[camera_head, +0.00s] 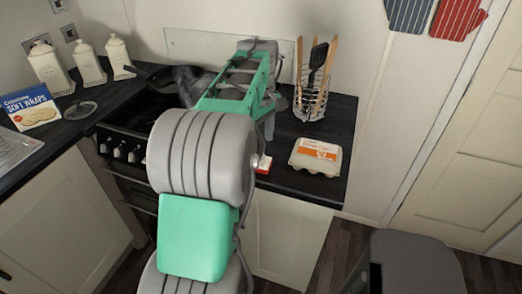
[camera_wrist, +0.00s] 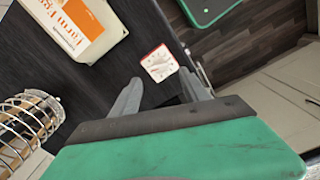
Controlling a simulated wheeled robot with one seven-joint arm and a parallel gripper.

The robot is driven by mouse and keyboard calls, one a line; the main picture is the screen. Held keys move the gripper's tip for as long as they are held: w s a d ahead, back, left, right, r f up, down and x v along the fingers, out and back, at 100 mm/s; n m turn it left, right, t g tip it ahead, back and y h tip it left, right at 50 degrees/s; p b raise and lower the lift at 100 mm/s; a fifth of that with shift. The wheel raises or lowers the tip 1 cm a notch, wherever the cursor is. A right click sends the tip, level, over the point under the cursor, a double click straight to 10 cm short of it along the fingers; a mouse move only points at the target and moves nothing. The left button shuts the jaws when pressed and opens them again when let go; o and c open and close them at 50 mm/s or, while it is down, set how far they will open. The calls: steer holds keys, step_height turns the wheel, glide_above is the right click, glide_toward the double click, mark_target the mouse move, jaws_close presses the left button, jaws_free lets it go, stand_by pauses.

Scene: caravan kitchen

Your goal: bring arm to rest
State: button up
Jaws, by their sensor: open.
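My gripper (camera_wrist: 165,92) is open and empty in the wrist view, its two grey fingers apart above the dark counter. A small white and red item (camera_wrist: 159,63) lies on the counter just beyond the fingertips, apart from them. In the head view my arm stretches forward over the stove and counter, and it hides the fingers. The small white and red item (camera_head: 264,164) shows partly there, beside my arm near the counter's front edge.
An egg carton (camera_head: 315,157) sits on the counter (camera_head: 340,115) to the right, with a wire utensil holder (camera_head: 312,95) behind it. Left are a stove (camera_head: 125,140), a soft wraps box (camera_head: 32,107), white canisters (camera_head: 88,64) and a glass lid (camera_head: 80,109). Floor shows at the lower right.

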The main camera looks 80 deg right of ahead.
steer(key=shift+r, duration=0.95)
